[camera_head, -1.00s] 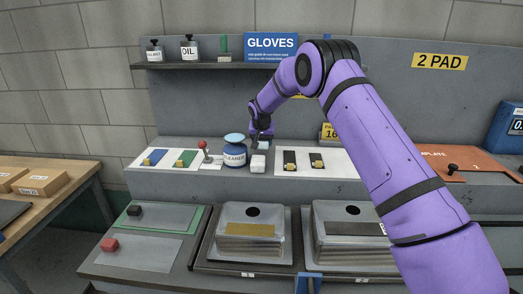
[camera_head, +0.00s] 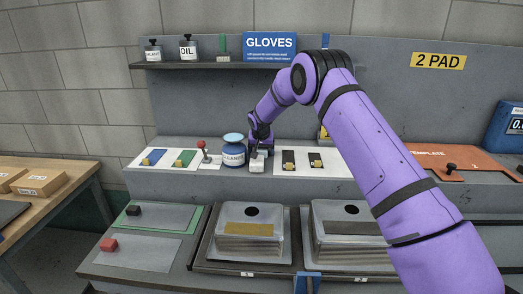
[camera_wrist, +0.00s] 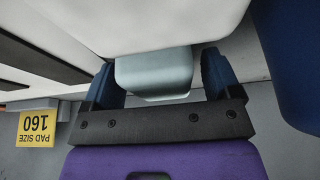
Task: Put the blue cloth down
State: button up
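The cloth (camera_wrist: 155,74) shows in the wrist view as a pale blue-grey, block-like piece between the two dark blue fingers of my gripper (camera_wrist: 160,72). A light gap shows between it and the right finger, so the fingers look open around it. A large white block (camera_wrist: 145,22) meets it and hides its far edge. In the head view my gripper (camera_head: 258,146) is low over the counter, just above and behind the white block (camera_head: 257,166). The cloth is small and partly hidden there. I cannot tell what bears its weight.
The blue cleaner jar (camera_head: 233,152) with a pale lid stands close on the left. A white panel with black switches (camera_head: 302,161) lies to the right.

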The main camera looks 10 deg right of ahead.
jog(key=shift+r, duration=0.1)
jog(key=shift+s+r, duration=0.1)
jog(key=shift+r, duration=0.3)
jog(key=s+d+r, duration=0.1)
jog(key=s+r, duration=0.6)
jog(key=r, duration=0.5)
jog(key=s+d+r, duration=0.1)
jog(key=s+r, duration=0.6)
jog(key=r, duration=0.4)
jog(key=s+d+r+n, duration=0.1)
jog(key=s+r, duration=0.4)
jog(key=s, duration=0.3)
jog(key=s+d+r, duration=0.2)
jog(key=s+r, duration=0.3)
jog(key=s, duration=0.3)
jog(key=s+d+f+n, duration=0.1)
jog(key=s, duration=1.5)
jog(key=s+d+f+n+t+y, duration=0.1)
jog(key=s, duration=1.5)
jog(key=shift+f+n, duration=0.15)
jog(key=shift+n, duration=0.15)
jog(key=shift+o, duration=0.5)
